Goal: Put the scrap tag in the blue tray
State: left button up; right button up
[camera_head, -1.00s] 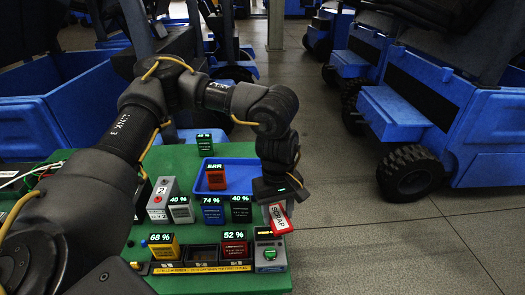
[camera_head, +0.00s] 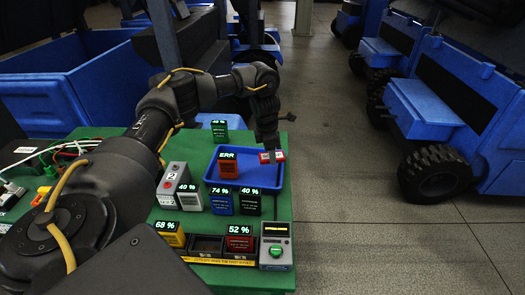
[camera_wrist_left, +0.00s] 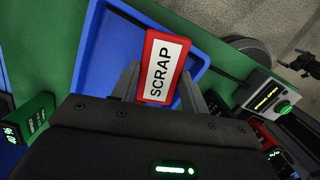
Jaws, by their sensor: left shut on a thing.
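The scrap tag (camera_wrist_left: 164,68) is a red block with a white label reading SCRAP. My left gripper (camera_head: 269,148) is shut on it, with a finger on each side in the left wrist view (camera_wrist_left: 163,88). In the head view the tag (camera_head: 272,156) is at the right part of the blue tray (camera_head: 243,184). In the left wrist view the tray (camera_wrist_left: 98,42) lies below the tag. I cannot tell the gap between them. A dark claw-like shape at the right edge of the left wrist view looks like my right gripper (camera_wrist_left: 301,66); its jaws are too small to read.
A red ERR block (camera_head: 228,167) stands in the tray's left part. Blue (camera_head: 221,203) and black (camera_head: 249,204) blocks stand before the tray. A grey box with a green button (camera_head: 276,250) is at the near right corner. The green table (camera_head: 287,205) ends just right of the tray.

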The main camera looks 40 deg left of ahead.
pick_arm(q)
jog(key=a+f+n, duration=0.1)
jog(key=a+n, duration=0.1)
jog(key=a, duration=0.2)
jog(key=b, duration=0.5)
send_over(264, 173)
jog(key=f, duration=0.6)
jog(key=shift+s+a, duration=0.15)
jog(key=shift+a, duration=0.1)
jog(key=shift+f+b, duration=0.25)
jog(key=shift+b, duration=0.2)
jog(key=shift+f, duration=0.35)
pick_arm(e)
notch_tip(264, 173, down, 6)
jog(key=d, duration=0.1)
jog(key=shift+s+d, duration=0.25)
jog(key=shift+s, duration=0.2)
pick_arm(q)
jog(key=shift+f+b, duration=0.4)
pick_arm(e)
jog(key=shift+s+f, duration=0.1)
jog(key=shift+f, duration=0.2)
